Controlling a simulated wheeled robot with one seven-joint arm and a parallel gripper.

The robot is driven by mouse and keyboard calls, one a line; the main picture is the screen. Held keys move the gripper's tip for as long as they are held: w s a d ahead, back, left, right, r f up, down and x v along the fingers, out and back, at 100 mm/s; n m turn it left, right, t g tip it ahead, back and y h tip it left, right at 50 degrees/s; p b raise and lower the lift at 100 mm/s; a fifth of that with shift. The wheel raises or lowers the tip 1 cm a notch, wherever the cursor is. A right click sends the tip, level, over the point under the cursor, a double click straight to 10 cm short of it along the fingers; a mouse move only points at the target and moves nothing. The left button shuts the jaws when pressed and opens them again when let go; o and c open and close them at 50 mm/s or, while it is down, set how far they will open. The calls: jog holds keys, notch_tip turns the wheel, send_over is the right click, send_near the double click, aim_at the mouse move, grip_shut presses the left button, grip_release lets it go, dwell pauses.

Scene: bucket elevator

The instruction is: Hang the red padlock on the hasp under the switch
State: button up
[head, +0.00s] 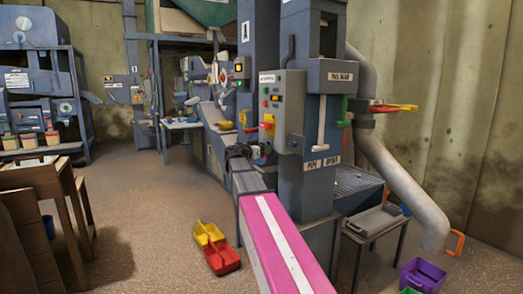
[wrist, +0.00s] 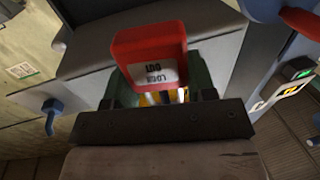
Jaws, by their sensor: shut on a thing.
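The red padlock (wrist: 150,55) fills the upper middle of the wrist view, its white label upside down. My gripper (wrist: 157,94) is shut on it, with a finger on each side. The shackle is mostly hidden behind the gripper. In the head view my gripper (head: 247,153) is small and dark at the end of my pink and grey arm, close to the grey control box (head: 291,110). The red and yellow switch (head: 268,121) is on the left face of that box, just above and right of my gripper. The hasp is too small to make out with certainty.
The blue-grey elevator column (head: 305,190) stands right beside my arm. A grey pipe (head: 400,180) slopes down at the right, near a low table (head: 372,222) and a purple bucket (head: 422,275). Red and yellow bins (head: 216,250) lie on the floor left of my arm.

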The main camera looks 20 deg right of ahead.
jog(key=shift+d, duration=0.2)
dwell(0.3)
jog(key=shift+f, duration=0.8)
dwell(0.4)
jog(key=o, duration=1)
jog(key=shift+a, duration=0.1)
jog(key=shift+w+a+f+v, duration=0.15)
jog(key=shift+w+v, duration=0.15)
jog(key=shift+v, duration=1.3)
jog(key=shift+w+a+f+v, duration=0.1)
jog(key=shift+w+v, duration=0.2)
jog(key=shift+v, duration=1.35)
jog(key=shift+w+a+f+v, duration=0.15)
jog(key=shift+w+v, duration=0.2)
jog(key=shift+v, duration=1.25)
